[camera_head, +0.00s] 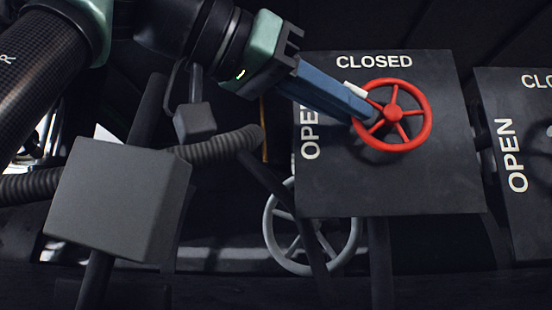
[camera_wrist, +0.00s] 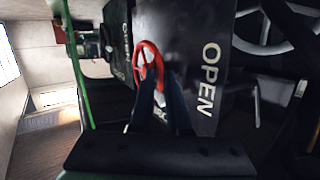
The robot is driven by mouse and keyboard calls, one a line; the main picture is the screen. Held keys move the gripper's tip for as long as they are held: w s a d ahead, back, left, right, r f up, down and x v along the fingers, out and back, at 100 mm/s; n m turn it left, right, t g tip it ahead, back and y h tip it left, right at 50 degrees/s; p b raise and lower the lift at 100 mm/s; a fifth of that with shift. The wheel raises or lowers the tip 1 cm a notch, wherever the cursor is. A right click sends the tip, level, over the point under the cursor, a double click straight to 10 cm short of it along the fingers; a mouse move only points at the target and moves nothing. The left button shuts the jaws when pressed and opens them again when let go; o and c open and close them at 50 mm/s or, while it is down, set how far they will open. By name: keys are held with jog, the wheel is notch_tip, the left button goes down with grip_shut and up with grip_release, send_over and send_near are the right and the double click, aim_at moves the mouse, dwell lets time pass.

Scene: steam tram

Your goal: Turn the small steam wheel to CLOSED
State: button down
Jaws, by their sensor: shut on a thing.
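The small red steam wheel (camera_head: 425,118) stands on a dark square panel (camera_head: 440,185). The panel reads CLOSED along its top and OPEN, partly hidden by my fingers, up its left side. My gripper (camera_head: 366,112) comes in from the upper left and is shut on the wheel's left side. A small white piece (camera_head: 355,90) shows at the upper edge of the fingers; I cannot tell whether it belongs to the wheel. In the wrist view the red wheel (camera_wrist: 141,53) is seen at a slant at my fingertips (camera_wrist: 160,78); the hold itself is partly hidden.
A second dark panel (camera_head: 520,215) with OPEN and part of another word stands to the right. A larger grey wheel (camera_head: 273,248) is below and behind the first panel. A grey box (camera_head: 115,205) and a ribbed hose (camera_head: 225,143) are at the left.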

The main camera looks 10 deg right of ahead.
jog(key=shift+r, duration=0.1)
dwell(0.3)
jog(key=c, duration=0.9)
grip_release()
jog(key=shift+w, duration=0.1)
jog(key=v, duration=0.7)
jog(key=shift+a+r, duration=0.15)
jog(key=shift+a, duration=0.1)
